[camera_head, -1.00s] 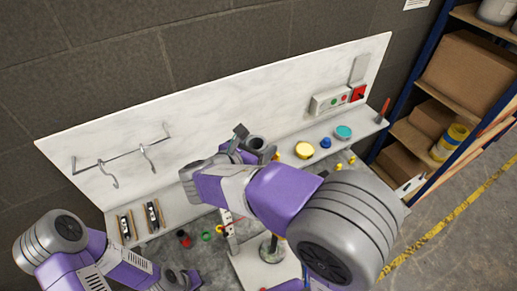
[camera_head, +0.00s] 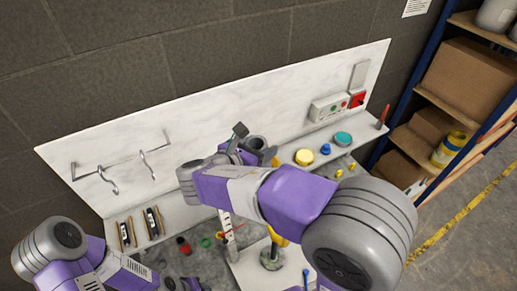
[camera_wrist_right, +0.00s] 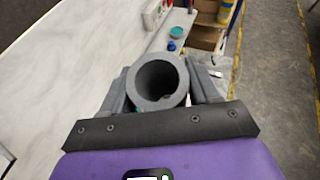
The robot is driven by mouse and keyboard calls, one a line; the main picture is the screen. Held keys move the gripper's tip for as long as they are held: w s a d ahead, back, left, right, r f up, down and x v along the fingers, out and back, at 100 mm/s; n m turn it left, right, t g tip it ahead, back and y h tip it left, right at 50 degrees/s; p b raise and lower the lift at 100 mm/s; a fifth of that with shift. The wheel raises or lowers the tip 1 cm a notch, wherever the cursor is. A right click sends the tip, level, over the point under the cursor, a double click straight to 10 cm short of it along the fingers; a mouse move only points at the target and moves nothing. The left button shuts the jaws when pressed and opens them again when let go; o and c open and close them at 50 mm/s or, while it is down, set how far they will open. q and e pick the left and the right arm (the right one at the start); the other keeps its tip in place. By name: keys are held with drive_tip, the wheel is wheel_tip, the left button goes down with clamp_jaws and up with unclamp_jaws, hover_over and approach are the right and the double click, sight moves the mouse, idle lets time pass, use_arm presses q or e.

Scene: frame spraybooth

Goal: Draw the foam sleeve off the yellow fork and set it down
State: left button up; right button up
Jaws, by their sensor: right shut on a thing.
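The grey foam sleeve (camera_wrist_right: 157,82) is an open tube, seen end-on between the fingers of my right gripper (camera_wrist_right: 158,92) in the right wrist view. My right gripper is shut on it, and its bore looks hollow. In the head view the sleeve (camera_head: 256,143) shows at the right gripper (camera_head: 243,150), high near the white back panel. A yellow part (camera_head: 278,236), seemingly the fork, shows below my right arm near a post on a white base. The arm hides most of it. My left gripper (camera_head: 183,284) is partly cut off at the lower edge; its jaws are unclear.
A white shelf (camera_head: 184,217) runs along the back panel (camera_head: 225,110), which carries a rail with hooks (camera_head: 113,187). A yellow round tub (camera_head: 304,157), a blue piece and a teal tub (camera_head: 343,139) stand right of the gripper. A rack with boxes (camera_head: 470,73) stands at far right.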

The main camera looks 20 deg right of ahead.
sight(262, 138)
drive_tip(key=shift+r, duration=1.5)
drive_tip(key=s+d, duration=0.1)
drive_tip(key=s, duration=0.7)
idle(0.4)
